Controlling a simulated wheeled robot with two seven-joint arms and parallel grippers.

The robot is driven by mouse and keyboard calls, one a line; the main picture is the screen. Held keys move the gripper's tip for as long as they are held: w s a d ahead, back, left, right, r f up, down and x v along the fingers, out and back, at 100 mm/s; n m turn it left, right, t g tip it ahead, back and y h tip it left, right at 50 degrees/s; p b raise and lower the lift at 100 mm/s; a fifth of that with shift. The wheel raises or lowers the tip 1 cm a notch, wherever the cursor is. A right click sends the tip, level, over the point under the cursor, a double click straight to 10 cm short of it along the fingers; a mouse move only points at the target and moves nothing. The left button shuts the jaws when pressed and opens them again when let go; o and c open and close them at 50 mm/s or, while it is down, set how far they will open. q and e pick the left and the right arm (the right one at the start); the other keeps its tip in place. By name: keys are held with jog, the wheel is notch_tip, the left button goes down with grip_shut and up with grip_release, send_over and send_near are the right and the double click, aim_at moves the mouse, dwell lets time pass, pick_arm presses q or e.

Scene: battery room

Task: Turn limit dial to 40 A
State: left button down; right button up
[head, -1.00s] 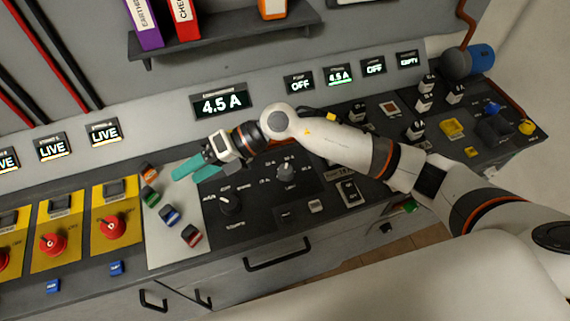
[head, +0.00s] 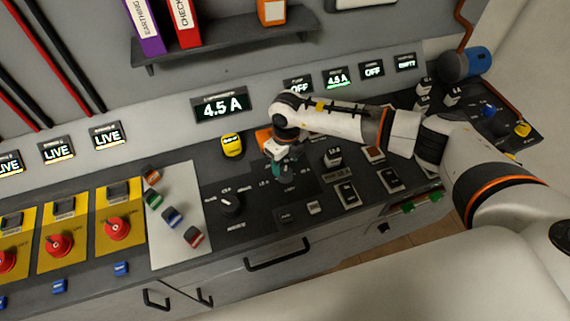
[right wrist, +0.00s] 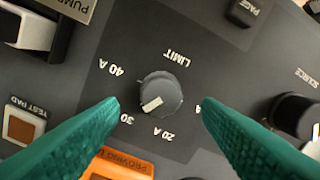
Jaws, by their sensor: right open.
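The limit dial (right wrist: 161,94) is a round grey knob with a white pointer mark on a dark panel, seen in the right wrist view. The labels 40 A, 30, 20 A and a partly hidden one ring it. The mark points down-left, roughly toward 30. My right gripper (right wrist: 160,104) is open, with its green fingers on either side of the dial in the picture and gaps between them and the knob. In the head view my right gripper (head: 283,172) is over the panel and hides the dial. My left gripper is not in view.
An orange proving unit (right wrist: 118,166) lies close by one finger, and a yellow object (head: 232,146) stands behind the panel. A second black knob (head: 230,203) is left of the gripper. A display (head: 222,105) reads 4.5 A. Black blocks stand to the right.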

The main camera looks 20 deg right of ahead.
aim_at(285, 170)
jog(key=shift+f, duration=1.75)
jog(key=shift+a, duration=0.1)
jog(key=c, duration=1)
jog(key=m, duration=0.5)
jog(key=shift+m, duration=0.3)
jog(key=m, duration=0.6)
jog(key=shift+m, duration=0.3)
